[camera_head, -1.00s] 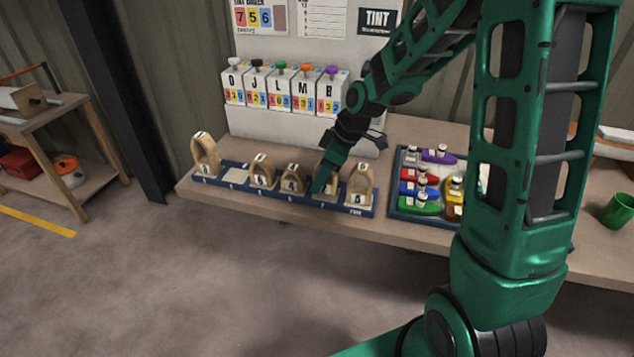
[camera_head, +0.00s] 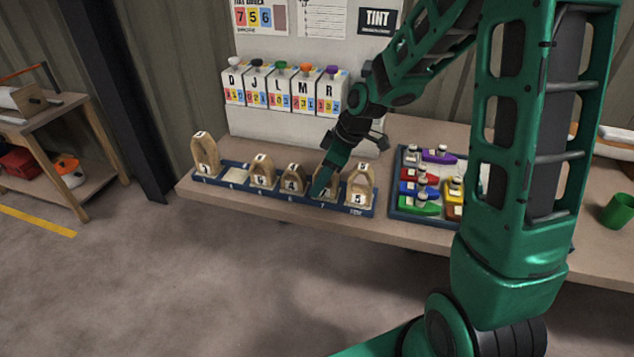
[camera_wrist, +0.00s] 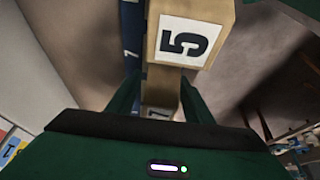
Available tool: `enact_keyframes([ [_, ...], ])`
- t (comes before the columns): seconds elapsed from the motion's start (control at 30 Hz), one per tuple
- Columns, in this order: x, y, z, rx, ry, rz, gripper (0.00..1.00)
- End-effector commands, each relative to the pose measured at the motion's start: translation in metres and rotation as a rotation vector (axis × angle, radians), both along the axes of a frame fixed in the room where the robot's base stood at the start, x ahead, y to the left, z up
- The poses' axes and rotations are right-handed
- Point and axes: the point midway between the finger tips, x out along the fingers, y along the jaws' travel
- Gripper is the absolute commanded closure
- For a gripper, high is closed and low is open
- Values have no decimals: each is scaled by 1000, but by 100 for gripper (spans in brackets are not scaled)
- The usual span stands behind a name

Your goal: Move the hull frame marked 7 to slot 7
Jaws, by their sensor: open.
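A long blue rack (camera_head: 278,195) holds a row of tan arched hull frames with white number tags. The leftmost frame (camera_head: 206,155) has a tag too small to read surely. Beside it is a slot without an upright frame (camera_head: 238,175). Frames marked 6 (camera_head: 262,172) and 4 (camera_head: 293,180) follow, and one marked 5 (camera_head: 360,186) stands at the right end. My gripper (camera_head: 322,188) is open and low over the frame between 4 and 5, at the rack label that looks like 7. In the wrist view that frame (camera_wrist: 160,92) lies between my fingers, its tag partly hidden; frame 5 (camera_wrist: 190,40) is beyond.
A tray of coloured boat-like pieces (camera_head: 395,205) sits just right of the rack. Lettered tint boxes (camera_head: 282,90) stand behind it. A green cup (camera_head: 618,211) is at the far right. The bench front edge is clear.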

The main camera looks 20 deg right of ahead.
Motion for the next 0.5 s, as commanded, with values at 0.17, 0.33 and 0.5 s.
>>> enact_keyframes([
  [0.17,-6,-11,31,-2,-6,-3,53],
  [0.33,-14,-21,63,-1,-5,-3,53],
  [0.5,-20,-29,87,-1,-3,-1,53],
])
